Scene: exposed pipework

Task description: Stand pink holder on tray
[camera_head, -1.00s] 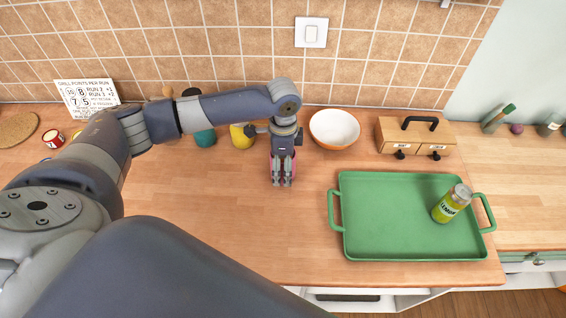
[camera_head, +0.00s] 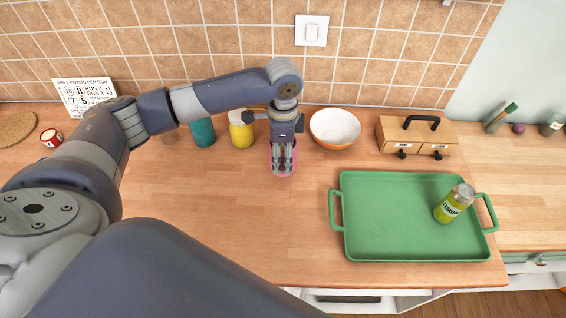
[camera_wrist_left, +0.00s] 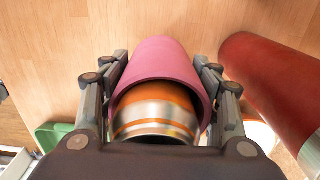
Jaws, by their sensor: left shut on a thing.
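The pink holder (camera_head: 284,174) is between the fingers of my left gripper (camera_head: 283,165), left of the tray in the head view. In the left wrist view the pink holder (camera_wrist_left: 158,58) lies between both fingers, and a silver-and-orange banded round thing (camera_wrist_left: 155,112) shows inside its mouth. My left gripper is shut on the holder. I cannot tell whether the holder's base touches the counter. My right gripper is not in view.
An orange-and-white bowl (camera_head: 335,128) stands close behind and right of the gripper. A yellow jar (camera_head: 241,130) and teal jar (camera_head: 203,132) stand left of it. A wooden box (camera_head: 417,136) is behind the tray. A large red cylinder (camera_wrist_left: 270,85) shows beside the holder. The tray's left part is bare.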

